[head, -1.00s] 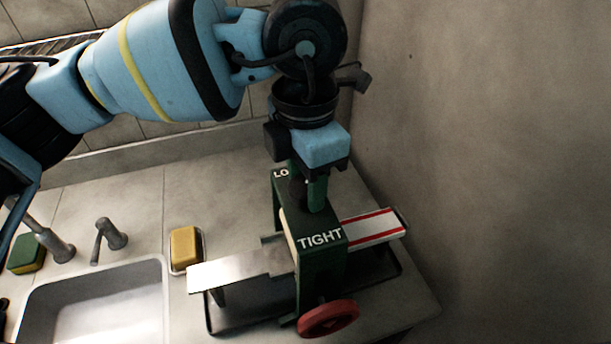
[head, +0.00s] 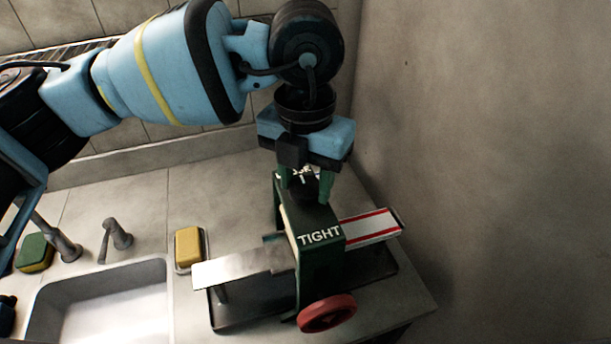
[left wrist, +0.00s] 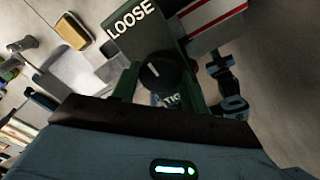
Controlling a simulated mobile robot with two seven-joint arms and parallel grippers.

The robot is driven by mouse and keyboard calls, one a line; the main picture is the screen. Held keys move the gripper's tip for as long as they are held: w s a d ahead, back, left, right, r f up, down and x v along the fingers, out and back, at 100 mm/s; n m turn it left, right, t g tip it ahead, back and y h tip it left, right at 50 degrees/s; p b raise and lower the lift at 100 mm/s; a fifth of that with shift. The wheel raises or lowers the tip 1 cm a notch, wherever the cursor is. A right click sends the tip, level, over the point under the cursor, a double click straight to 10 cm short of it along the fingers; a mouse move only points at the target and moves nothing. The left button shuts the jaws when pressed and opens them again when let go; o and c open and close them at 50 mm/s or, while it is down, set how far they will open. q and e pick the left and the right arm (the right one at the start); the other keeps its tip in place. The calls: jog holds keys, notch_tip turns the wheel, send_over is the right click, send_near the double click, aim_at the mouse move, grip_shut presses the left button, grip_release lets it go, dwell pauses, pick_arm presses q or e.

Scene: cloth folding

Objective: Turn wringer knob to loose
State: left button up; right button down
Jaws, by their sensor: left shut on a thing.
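The green wringer (head: 318,262) stands upright on the counter with "TIGHT" on its near top edge. The left wrist view shows "LOOSE" on its opposite top edge (left wrist: 134,24). The black round knob (left wrist: 155,73) with a white mark is on top between the labels; the mark points roughly towards the upper-left, not clearly at either word. My left gripper (head: 306,186) comes down from above, its green fingers either side of the knob and shut on it. The gripper hides much of the knob in the head view.
A red wheel (head: 327,313) is on the wringer's near side. A dark tray (head: 240,315) lies under it. A yellow sponge (head: 188,245) and a metal sink (head: 100,300) are left; a bare wall (head: 480,150) is right. A blue-black part shows in the left wrist view, perhaps my right arm.

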aim_at(305, 186)
dwell(0.4)
pick_arm(q)
jog(key=o, duration=1)
jog(key=shift+r, duration=3.9)
jog(key=shift+s, duration=0.1)
